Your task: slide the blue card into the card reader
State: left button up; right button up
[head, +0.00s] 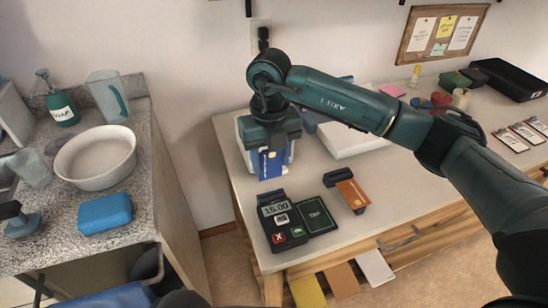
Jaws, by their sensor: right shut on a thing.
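The blue card (270,166) is upright, hanging below my right gripper (270,146) near the left end of the wooden table. The gripper is shut on its upper part, and the fingers are partly hidden by the wrist. The card reader (283,222), a dark terminal with a display showing 15.00 and red and green keys, lies on the table nearer the front edge. The card is apart from it, farther back. My left gripper is not in view.
An orange card (352,195) sits at a black holder (338,177) right of the reader. A dark green pad (317,216) lies next to the reader. A pale box-like thing (243,138) is partly hidden behind my right gripper. A white slab (350,144) lies behind.

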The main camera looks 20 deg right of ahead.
aim_at(271, 175)
jog(key=shift+f+b, duration=0.8)
jog(key=shift+f, duration=0.4)
jog(key=shift+f+b, duration=0.75)
jog(key=shift+f, duration=0.5)
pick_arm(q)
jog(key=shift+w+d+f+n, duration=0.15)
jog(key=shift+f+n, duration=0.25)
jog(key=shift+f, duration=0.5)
pick_arm(e)
jog(key=shift+f, duration=0.1)
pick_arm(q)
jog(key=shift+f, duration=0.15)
pick_arm(e)
jog(key=shift+f, duration=0.1)
